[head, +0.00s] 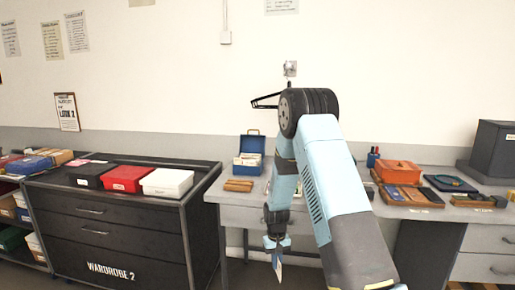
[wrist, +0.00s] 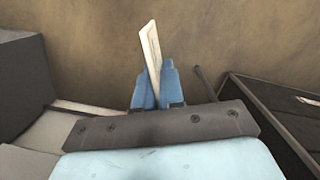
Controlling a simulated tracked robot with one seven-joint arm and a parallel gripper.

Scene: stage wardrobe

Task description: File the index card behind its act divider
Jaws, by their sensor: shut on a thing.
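My gripper (head: 277,243) hangs low in front of the grey table, below its top, pointing down. It is shut on a pale index card (head: 279,267), which sticks out below the fingers. The wrist view shows the card (wrist: 151,44) tilted between the two blue fingers (wrist: 154,88), with faint marks on its face that I cannot read. An open blue card box (head: 249,158) stands on the table to the upper left of my gripper. Pale cards and dividers show inside it, but single dividers are too small to tell apart.
The grey table (head: 225,190) carries brown wooden blocks (head: 239,185) in front of the box. A dark drawer cabinet (head: 120,225) with black, red (head: 127,178) and white (head: 167,182) boxes stands left. An orange case (head: 398,172) and trays lie right.

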